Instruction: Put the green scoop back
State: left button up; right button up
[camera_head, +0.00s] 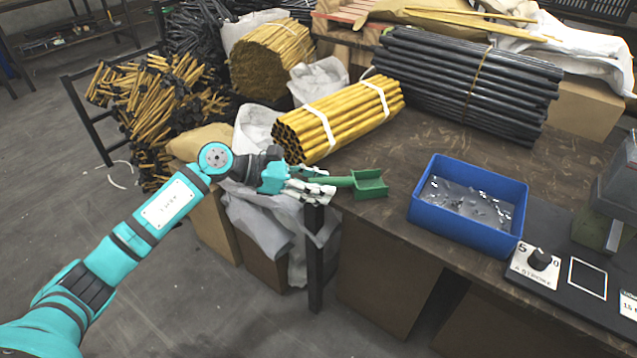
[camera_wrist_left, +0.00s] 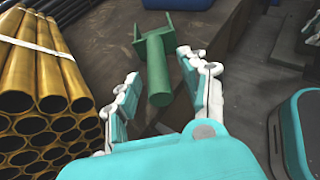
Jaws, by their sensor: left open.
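The green scoop (camera_head: 369,184) lies on the table near its front edge, left of the blue bin. Its handle points left, toward my left gripper. My left gripper (camera_head: 320,183) is open, with its fingers at the handle end. In the left wrist view, the green scoop (camera_wrist_left: 158,70) has its handle between the two open fingers of my left gripper (camera_wrist_left: 160,95), with gaps on both sides. The blue bin (camera_head: 428,200) stands right of the scoop and holds small metal rivets (camera_head: 465,203). My right gripper is not in view.
A bundle of yellow tubes (camera_head: 340,115) lies just behind my left gripper. Black tubes (camera_head: 465,85) lie farther back. A control panel (camera_head: 560,262) with a knob is at the right. The wooden table (camera_head: 400,160) is bare between the scoop and the black tubes.

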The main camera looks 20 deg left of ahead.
pick_arm(q)
jog(key=v, duration=1.2)
jog(key=w+d+r+n+t, duration=0.25)
jog(key=d+n+t, duration=0.35)
jog(key=n+t, duration=0.65)
jog(key=s+a+f+n+g+y, duration=0.2)
jog(key=s+a+f+n+y, duration=0.15)
jog(key=f+n+y, duration=0.7)
jog(key=s+a+f+n+g+y, duration=0.25)
jog(key=s+f+n, duration=0.3)
jog(key=n, duration=1.05)
jog(key=s+d+f+n+g, duration=0.3)
jog(key=s+f+n+g, duration=0.1)
jog(key=s, duration=0.6)
jog(key=s+d+f+n+g, duration=0.2)
jog(key=s+f+n+g, duration=0.2)
jog(key=s, duration=0.6)
notch_tip(320, 180, down, 3)
jog(key=shift+s+d+r+g+h, duration=0.1)
jog(key=shift+s+d+g+h, duration=0.25)
jog(key=shift+g, duration=0.85)
jog(key=shift+w+d, duration=0.1)
jog(key=shift+w, duration=0.05)
